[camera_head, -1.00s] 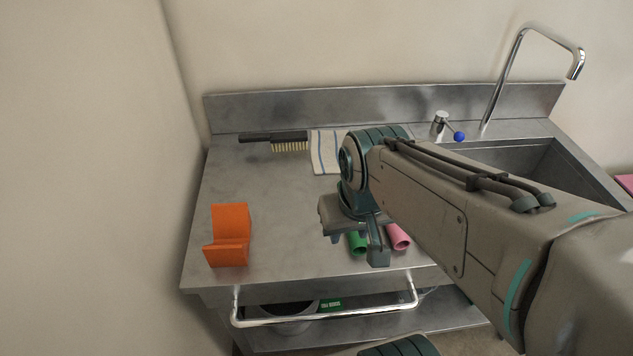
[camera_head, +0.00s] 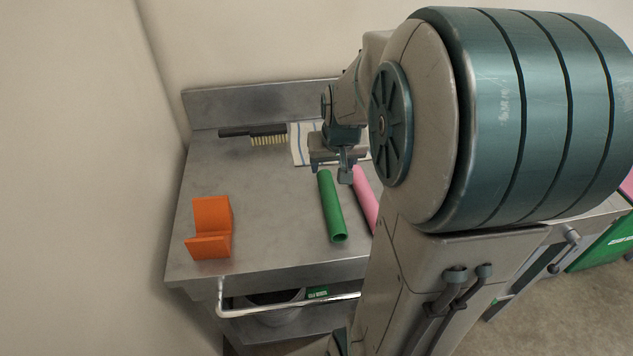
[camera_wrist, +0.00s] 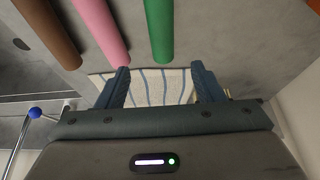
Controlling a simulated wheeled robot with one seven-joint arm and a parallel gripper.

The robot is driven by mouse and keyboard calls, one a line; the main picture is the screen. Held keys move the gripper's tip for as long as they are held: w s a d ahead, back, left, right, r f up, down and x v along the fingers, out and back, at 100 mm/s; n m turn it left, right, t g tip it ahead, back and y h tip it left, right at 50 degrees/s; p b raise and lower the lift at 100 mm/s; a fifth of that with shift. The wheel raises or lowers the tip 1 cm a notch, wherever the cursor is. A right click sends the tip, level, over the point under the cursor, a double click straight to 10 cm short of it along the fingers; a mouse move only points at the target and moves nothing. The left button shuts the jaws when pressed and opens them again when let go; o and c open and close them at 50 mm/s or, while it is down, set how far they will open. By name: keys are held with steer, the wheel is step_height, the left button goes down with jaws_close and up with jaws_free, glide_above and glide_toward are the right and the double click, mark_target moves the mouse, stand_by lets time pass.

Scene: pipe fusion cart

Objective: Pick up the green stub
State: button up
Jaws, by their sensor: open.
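The green stub (camera_head: 332,207) is a green tube lying on the metal cart top, left of a pink tube (camera_head: 366,199). In the wrist view the green stub (camera_wrist: 159,30) runs in from the top edge, its end short of the fingers and lined up between them. My gripper (camera_head: 332,172) is at the far end of the green stub, near the striped cloth. In the wrist view my gripper (camera_wrist: 164,84) is open, with its two blue fingers apart and nothing between them. My arm hides part of the pink tube in the head view.
An orange bracket (camera_head: 210,229) stands on the left of the cart top (camera_head: 270,200). A black brush (camera_head: 253,133) and a striped cloth (camera_head: 303,146) lie at the back. A brown tube (camera_wrist: 46,33) lies beside the pink one. A blue-knobbed tap (camera_wrist: 36,113) shows at left in the wrist view.

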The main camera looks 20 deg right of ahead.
mark_target(328, 183)
steer(key=x, duration=0.5)
steer(key=shift+f, duration=0.15)
steer(key=shift+x, duration=2.6)
steer(key=shift+s+a+f, duration=0.1)
steer(key=shift+s+a, duration=0.05)
steer(key=shift+f+b, duration=0.25)
steer(key=shift+b, duration=0.2)
steer(key=shift+c, duration=0.3)
steer(key=c, duration=1.1)
steer(key=shift+r, duration=0.15)
